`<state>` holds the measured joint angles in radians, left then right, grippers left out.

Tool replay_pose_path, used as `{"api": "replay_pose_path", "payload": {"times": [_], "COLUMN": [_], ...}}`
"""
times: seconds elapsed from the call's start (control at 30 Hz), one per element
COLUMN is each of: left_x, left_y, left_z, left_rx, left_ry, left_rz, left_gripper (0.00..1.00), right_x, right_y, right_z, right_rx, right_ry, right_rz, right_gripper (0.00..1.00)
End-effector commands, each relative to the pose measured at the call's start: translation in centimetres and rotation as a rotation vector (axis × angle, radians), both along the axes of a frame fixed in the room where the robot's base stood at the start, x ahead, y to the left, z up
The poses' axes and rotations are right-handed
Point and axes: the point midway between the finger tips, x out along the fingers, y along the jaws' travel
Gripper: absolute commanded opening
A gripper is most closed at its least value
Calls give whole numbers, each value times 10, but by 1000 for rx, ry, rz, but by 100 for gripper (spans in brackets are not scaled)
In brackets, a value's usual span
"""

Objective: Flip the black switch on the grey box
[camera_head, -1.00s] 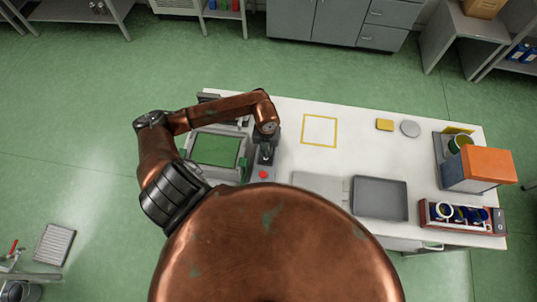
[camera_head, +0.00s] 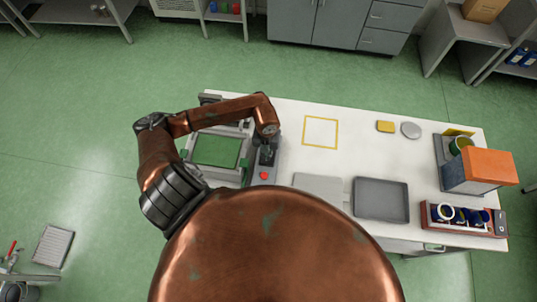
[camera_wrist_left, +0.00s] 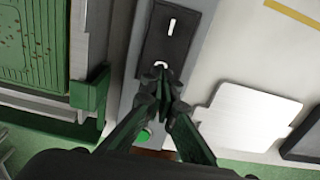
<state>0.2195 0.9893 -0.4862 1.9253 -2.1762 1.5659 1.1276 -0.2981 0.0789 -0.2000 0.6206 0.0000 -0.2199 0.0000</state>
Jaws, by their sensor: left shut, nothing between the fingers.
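The grey box (camera_head: 275,173) is a narrow unit on the left part of the white table, with a red button on its near end. In the left wrist view the black switch (camera_wrist_left: 170,38) is a dark plate with a white bar mark at its far end and a white ring mark at its near end. My left gripper (camera_wrist_left: 162,84) is shut and empty, its fingertips over the ring-marked end. Whether they touch it I cannot tell. In the head view my left gripper (camera_head: 267,153) points down over the box and partly hides the switch. My right gripper is not in view.
A device with a green panel (camera_head: 216,150) stands directly left of the box. To the right are a light grey plate (camera_head: 318,185), a dark grey tray (camera_head: 381,200) and a yellow square outline (camera_head: 321,131). An orange-topped machine (camera_head: 480,168) stands at the far right.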

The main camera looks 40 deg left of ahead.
Motion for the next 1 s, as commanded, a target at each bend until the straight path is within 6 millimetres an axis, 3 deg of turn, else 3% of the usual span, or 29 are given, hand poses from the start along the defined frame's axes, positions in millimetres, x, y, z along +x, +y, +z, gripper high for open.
{"api": "replay_pose_path", "payload": {"times": [1.0], "left_x": [0], "left_y": [0], "left_z": [-7], "left_rx": [0], "left_ry": [0], "left_rz": [0], "left_gripper": [0], "right_x": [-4], "right_y": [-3], "right_z": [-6], "right_rx": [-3], "right_ry": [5], "right_rz": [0], "right_gripper": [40]}}
